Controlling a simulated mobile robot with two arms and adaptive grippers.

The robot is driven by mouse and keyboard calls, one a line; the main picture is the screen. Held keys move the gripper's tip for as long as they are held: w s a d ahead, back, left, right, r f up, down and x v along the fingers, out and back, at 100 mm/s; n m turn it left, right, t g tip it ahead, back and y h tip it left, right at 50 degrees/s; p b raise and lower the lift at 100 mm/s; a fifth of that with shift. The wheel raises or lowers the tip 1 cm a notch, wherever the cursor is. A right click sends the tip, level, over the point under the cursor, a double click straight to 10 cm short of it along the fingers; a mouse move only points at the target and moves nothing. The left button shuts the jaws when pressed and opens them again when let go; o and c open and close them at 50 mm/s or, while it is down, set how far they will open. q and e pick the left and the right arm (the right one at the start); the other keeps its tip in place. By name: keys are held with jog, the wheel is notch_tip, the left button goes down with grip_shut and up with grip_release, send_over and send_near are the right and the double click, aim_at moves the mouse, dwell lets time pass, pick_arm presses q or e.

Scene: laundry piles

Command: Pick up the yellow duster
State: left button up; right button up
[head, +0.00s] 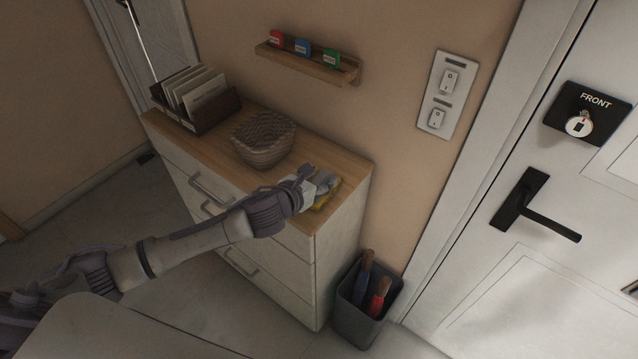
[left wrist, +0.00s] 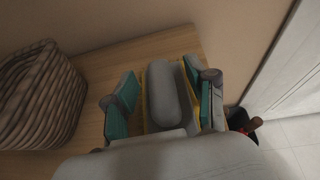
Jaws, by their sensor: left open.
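The yellow duster (head: 331,195) lies on the right end of the wooden cabinet top, partly hidden by my left gripper (head: 319,187). In the left wrist view the duster (left wrist: 164,85) shows a rounded grey body with yellow along both sides. My left gripper is open, with its teal-padded fingers on either side of the duster. I cannot tell whether the fingers touch it. My right gripper is not in view.
A woven basket (head: 263,139) stands left of the duster, with a wooden file box (head: 207,115) beyond. A wall shelf (head: 305,64) holds small coloured items. A grey bin (head: 362,316) stands on the floor between the cabinet and the white door (head: 490,285).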

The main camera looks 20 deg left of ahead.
pick_arm(q)
jog(key=x, duration=0.2)
jog(key=shift+w+d+f, duration=0.1)
jog(key=shift+w, duration=0.15)
grip_shut()
